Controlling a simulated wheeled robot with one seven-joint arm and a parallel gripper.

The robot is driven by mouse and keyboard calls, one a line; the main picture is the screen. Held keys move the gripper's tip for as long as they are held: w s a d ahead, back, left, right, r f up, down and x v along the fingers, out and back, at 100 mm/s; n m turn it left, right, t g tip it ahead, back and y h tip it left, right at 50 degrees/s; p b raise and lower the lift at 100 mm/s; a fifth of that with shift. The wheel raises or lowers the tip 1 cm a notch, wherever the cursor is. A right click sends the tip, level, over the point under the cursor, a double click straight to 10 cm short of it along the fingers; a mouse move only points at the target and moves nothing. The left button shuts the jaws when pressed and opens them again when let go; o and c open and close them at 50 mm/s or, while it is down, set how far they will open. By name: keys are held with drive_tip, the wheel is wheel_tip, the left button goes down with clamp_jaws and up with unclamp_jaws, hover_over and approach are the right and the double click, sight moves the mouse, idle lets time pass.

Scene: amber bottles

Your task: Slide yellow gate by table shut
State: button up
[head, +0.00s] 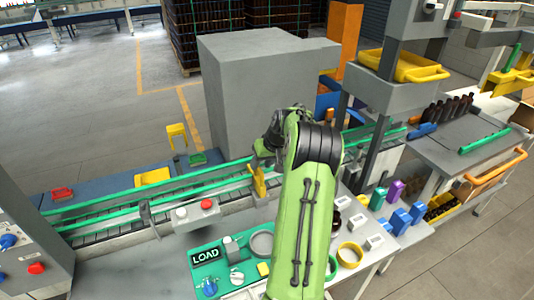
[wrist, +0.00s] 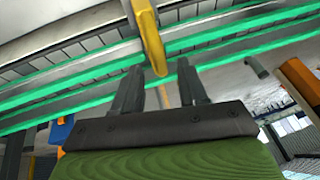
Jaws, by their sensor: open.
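The yellow gate (head: 258,182) is an upright yellow piece at the conveyor with green rails, just left of my arm in the head view. In the wrist view the yellow gate (wrist: 147,32) comes down from the top edge, and its lower end lies in line with the gap between my fingers. My gripper (wrist: 160,68) is open, with one dark finger on each side of that gap. I cannot tell whether either finger touches the gate. In the head view my arm hides most of the gripper.
The conveyor (head: 105,222) runs along the table's back, with a grey cabinet (head: 260,90) behind it. In front are a green LOAD panel (head: 205,255), a red-button box (head: 196,212) and a yellow ring (head: 350,255). Bare table lies left of the panel.

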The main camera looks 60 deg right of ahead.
drive_tip(key=v, duration=1.4)
drive_tip(key=shift+r, duration=0.2)
drive_tip(key=shift+s+f, duration=0.1)
